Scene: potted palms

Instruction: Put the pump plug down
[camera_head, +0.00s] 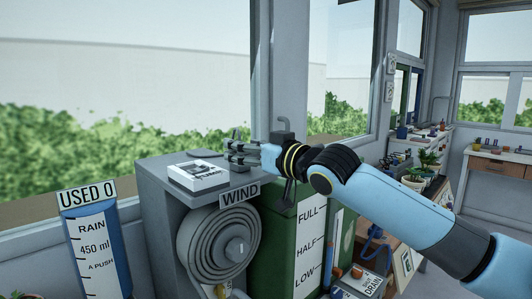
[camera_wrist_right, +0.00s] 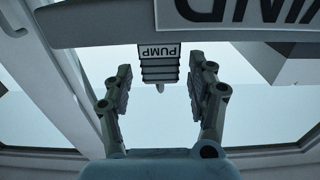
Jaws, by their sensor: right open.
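The pump plug (camera_wrist_right: 160,70) is a small dark ribbed piece with a white PUMP label, seen in the right wrist view. It sits between the two fingertips of my right gripper (camera_head: 234,150), with a visible gap on each side. The right gripper is open, and no finger appears to touch the plug. In the head view the gripper is at the top of the grey cabinet, and I cannot clearly pick out the plug there. I cannot tell what the plug rests on. My left gripper is not in view.
A white labelled box (camera_head: 198,176) lies on the grey cabinet (camera_head: 159,190), left of the gripper. A WIND hose reel (camera_head: 212,243) is below. A green tank (camera_head: 281,250) stands to the right, and a blue USED gauge (camera_head: 92,250) to the left. Windows are behind.

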